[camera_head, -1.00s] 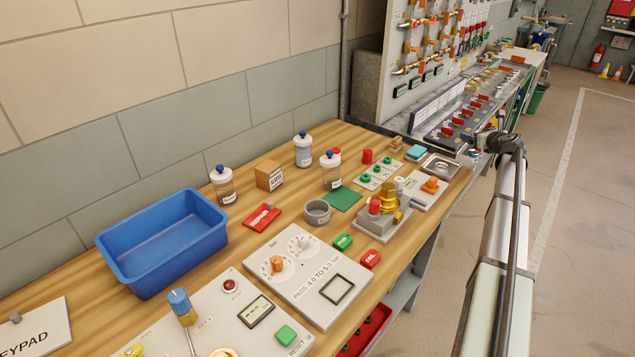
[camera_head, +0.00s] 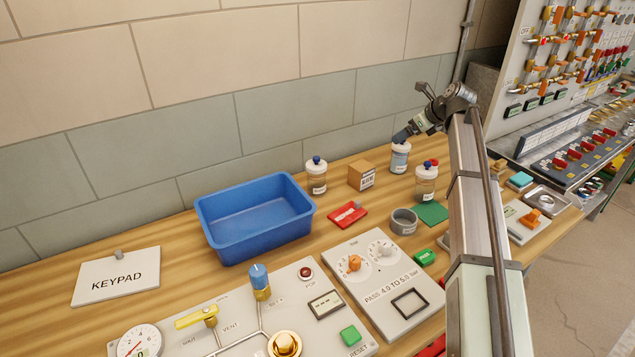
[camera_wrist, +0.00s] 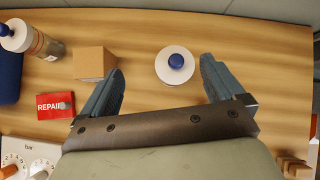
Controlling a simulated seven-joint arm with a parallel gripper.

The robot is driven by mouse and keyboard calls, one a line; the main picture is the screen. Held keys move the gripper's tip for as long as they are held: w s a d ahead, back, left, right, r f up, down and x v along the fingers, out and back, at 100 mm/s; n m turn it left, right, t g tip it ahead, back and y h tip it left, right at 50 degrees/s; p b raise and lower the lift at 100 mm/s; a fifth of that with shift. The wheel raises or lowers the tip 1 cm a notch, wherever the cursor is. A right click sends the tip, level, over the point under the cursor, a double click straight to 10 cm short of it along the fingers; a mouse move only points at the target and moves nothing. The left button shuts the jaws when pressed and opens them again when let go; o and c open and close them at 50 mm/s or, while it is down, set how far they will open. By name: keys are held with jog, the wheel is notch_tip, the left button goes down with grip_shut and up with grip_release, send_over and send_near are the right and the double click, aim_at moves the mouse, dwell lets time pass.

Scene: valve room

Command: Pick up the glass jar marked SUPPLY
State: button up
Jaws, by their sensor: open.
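Three glass jars with white lids and blue knobs stand upright on the bench in the head view: a left jar (camera_head: 316,178), a back jar (camera_head: 399,160) with bluish contents, and a front right jar (camera_head: 425,186). Their labels are too small to read, so I cannot tell which is marked SUPPLY. My gripper (camera_head: 403,136) is at the top of the back jar, pointing down. In the wrist view, my gripper (camera_wrist: 162,70) is open and empty-jawed, with the back jar's lid (camera_wrist: 177,66) between and slightly beyond the fingertips. The left jar (camera_wrist: 32,40) shows at upper left.
A cardboard box (camera_head: 361,175) stands just left of the back jar, close to my left finger in the wrist view (camera_wrist: 95,63). A red REPAIR tag (camera_head: 347,214), grey ring (camera_head: 404,221), green mat (camera_head: 432,212) and blue bin (camera_head: 220,222) are nearby. The wall is behind.

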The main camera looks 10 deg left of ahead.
jog(key=s+a+r+n+g, duration=0.2)
jog(key=s+a, duration=0.6)
jog(key=a, duration=0.4)
jog(key=n+g+h, duration=0.2)
send_near(317, 164)
jog(key=x, duration=0.6)
jog(key=shift+f, duration=0.3)
jog(key=shift+x, duration=3.05)
jog(key=shift+w, duration=0.2)
jog(key=shift+c, duration=0.2)
jog(key=shift+r, duration=0.1)
jog(key=c, duration=1.2)
